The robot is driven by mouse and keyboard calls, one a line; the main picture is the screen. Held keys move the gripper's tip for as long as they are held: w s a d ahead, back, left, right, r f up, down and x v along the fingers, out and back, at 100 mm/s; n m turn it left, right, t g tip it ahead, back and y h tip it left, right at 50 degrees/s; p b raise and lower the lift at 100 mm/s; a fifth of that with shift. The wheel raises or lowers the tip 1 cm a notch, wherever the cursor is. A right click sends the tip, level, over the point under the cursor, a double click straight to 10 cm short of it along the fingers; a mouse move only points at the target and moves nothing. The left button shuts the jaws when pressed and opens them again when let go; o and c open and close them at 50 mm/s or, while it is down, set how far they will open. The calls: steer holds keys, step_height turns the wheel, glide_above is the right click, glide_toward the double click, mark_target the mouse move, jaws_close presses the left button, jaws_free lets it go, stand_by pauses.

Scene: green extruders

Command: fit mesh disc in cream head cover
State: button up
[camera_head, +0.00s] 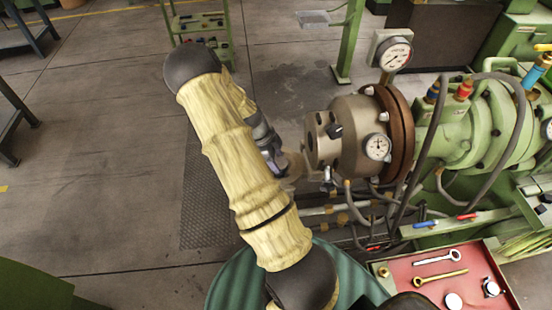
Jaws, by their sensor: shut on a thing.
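The cream head cover (318,140) is the tan front of the round extruder head, right of centre, with several dark holes in its face. My gripper (290,166) is just left of the cover's face, low on its front side, and partly hidden behind my pale yellow arm. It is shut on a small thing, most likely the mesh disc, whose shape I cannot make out. I cannot tell whether the held thing touches the cover.
Gauges (377,147) and hoses (497,77) crowd the head and the green barrel (478,125). A red tray (430,286) with two wrenches and small round parts sits at lower right. A green trolley (203,27) stands behind.

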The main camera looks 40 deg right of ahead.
steer(key=shift+f+b, duration=0.4)
steer(key=shift+f, duration=0.05)
stand_by(0.5)
steer(key=o, duration=1.2)
steer(key=shift+c, duration=0.2)
steer(key=shift+r+p, duration=2.8)
steer(key=shift+r, duration=1.25)
